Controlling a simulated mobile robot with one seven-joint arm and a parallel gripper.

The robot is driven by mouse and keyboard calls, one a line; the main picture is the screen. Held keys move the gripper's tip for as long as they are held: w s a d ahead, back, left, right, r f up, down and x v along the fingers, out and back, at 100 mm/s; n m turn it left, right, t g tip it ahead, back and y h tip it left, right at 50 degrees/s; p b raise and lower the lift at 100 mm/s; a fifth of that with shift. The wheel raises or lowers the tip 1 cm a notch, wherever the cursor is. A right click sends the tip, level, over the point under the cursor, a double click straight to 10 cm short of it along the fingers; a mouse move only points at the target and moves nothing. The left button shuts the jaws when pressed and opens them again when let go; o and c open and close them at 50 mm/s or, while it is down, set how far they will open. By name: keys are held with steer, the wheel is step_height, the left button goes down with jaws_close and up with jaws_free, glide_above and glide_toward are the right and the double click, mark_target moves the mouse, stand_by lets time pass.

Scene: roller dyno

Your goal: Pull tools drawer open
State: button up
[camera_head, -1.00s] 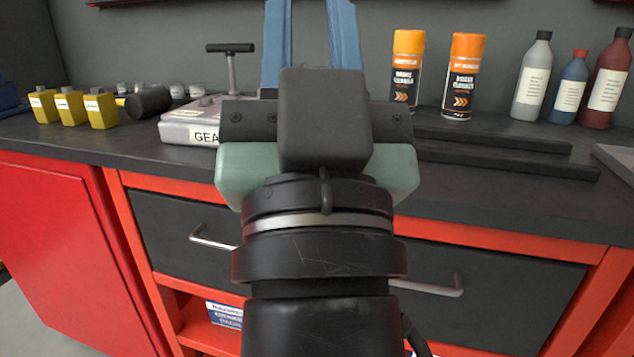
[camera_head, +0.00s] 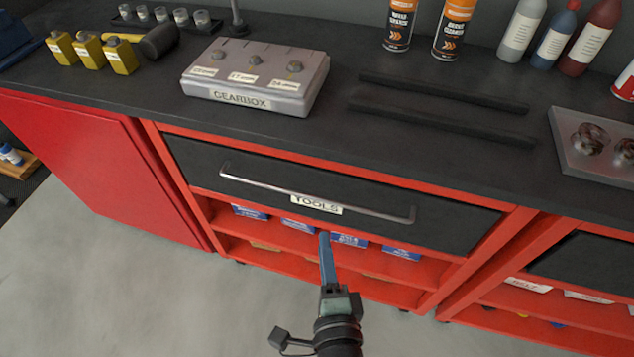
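The tools drawer has a dark front (camera_head: 440,217) in the red workbench and looks shut. Its long metal bar handle (camera_head: 260,188) runs across the front, with a "TOOLS" label (camera_head: 315,204) at its middle. My gripper (camera_head: 325,238) shows at the lower middle, in front of the bench. Its blue finger points up toward the drawer, with the tip just below and right of the label in the picture. Only one finger shows clearly, seen edge-on, so the opening between the fingers is hidden. I cannot tell whether it touches the drawer.
Red shelves (camera_head: 290,238) with blue-labelled boxes lie under the drawer. A red cabinet door (camera_head: 100,165) is at left. A gearbox unit (camera_head: 255,75), black bars (camera_head: 440,120) and a tray (camera_head: 580,165) lie on the dark worktop. The grey floor (camera_head: 130,275) in front is clear.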

mark_target(318, 197)
steer(key=w, duration=0.4)
steer(key=w+f, duration=0.1)
steer(key=w, duration=0.3)
steer(key=w+a+f+p, duration=0.1)
steer(key=w, duration=0.3)
steer(key=shift+w+f, duration=0.25)
steer(key=shift+w, duration=0.05)
jaws_close()
stand_by(1.0)
